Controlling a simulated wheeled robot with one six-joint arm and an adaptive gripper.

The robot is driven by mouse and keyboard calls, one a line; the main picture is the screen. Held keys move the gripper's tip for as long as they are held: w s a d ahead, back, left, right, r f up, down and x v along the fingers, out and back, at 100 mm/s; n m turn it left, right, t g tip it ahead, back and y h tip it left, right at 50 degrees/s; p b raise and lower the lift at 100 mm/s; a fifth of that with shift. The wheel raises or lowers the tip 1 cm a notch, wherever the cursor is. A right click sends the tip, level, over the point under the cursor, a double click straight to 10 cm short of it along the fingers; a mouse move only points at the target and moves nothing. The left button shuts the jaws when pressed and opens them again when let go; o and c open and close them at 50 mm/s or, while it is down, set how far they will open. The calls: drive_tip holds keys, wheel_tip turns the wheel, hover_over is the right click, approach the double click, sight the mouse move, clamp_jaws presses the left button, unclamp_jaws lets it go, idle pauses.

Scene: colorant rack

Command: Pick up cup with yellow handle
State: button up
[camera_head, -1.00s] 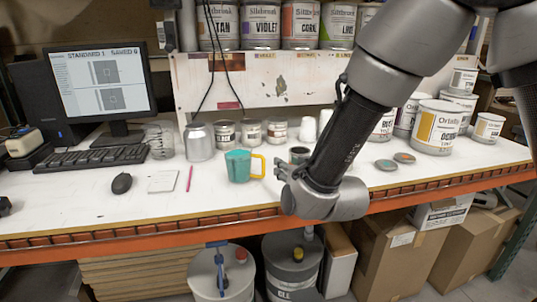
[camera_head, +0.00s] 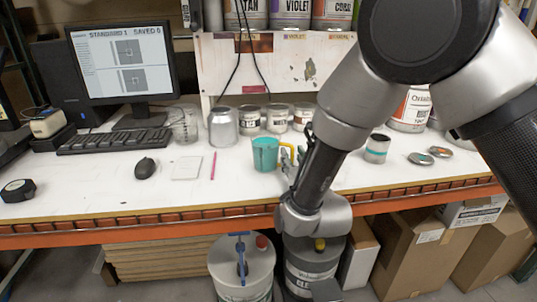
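A teal cup (camera_head: 265,154) with a yellow handle (camera_head: 288,148) stands upright on the white workbench (camera_head: 120,190), just left of the picture's middle. The handle is on the cup's right side. My gripper (camera_head: 291,163) is low over the bench at the cup's right, its fingers at the handle and partly covering it. I cannot tell whether the fingers touch the handle or are closed on it. The lower part of the handle is hidden.
A silver can (camera_head: 223,128) and several small labelled tins stand behind the cup. A grey container (camera_head: 376,149) and small lids (camera_head: 421,158) are to the right. A pink pen (camera_head: 213,166), notepad (camera_head: 186,168), mouse (camera_head: 145,167) and keyboard (camera_head: 114,141) lie left.

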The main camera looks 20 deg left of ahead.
clamp_jaws()
drive_tip(key=shift+r, duration=0.25)
idle(0.3)
